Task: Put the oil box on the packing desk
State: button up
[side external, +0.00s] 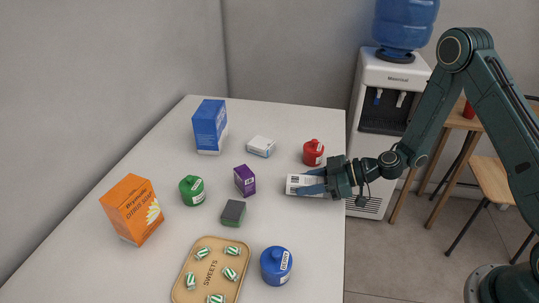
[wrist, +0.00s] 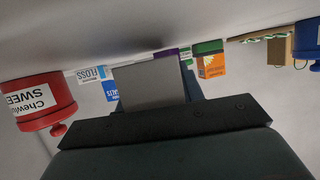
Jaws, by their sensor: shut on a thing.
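My gripper (side external: 318,185) is shut on a white box (side external: 300,185) at the right edge of the white counter (side external: 300,118). The box lies low, at or just above the counter top; I cannot tell whether it touches. A barcode shows on its upper face. In the wrist view a plain grey face of the held box (wrist: 150,85) fills the space between the fingers. No name is readable on it, so I cannot tell if it is the oil box. I cannot tell which surface is the packing desk; a wooden table (side external: 458,122) stands at the right.
A red jar (side external: 313,153) stands just behind my gripper. A floss box (side external: 261,146), blue box (side external: 210,127), purple box (side external: 244,180), dark green-edged box (side external: 233,213), green jar (side external: 192,191), orange box (side external: 131,210), blue jar (side external: 276,266) and sweets tray (side external: 207,265) occupy the counter. A water dispenser (side external: 393,75) stands behind.

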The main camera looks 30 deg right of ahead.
jog(key=shift+f, duration=0.45)
jog(key=shift+f, duration=0.15)
jog(key=o, duration=1)
jog(key=shift+s+d, duration=0.1)
jog(key=v, duration=1.3)
jog(key=shift+s, duration=0.25)
jog(key=shift+d, duration=0.1)
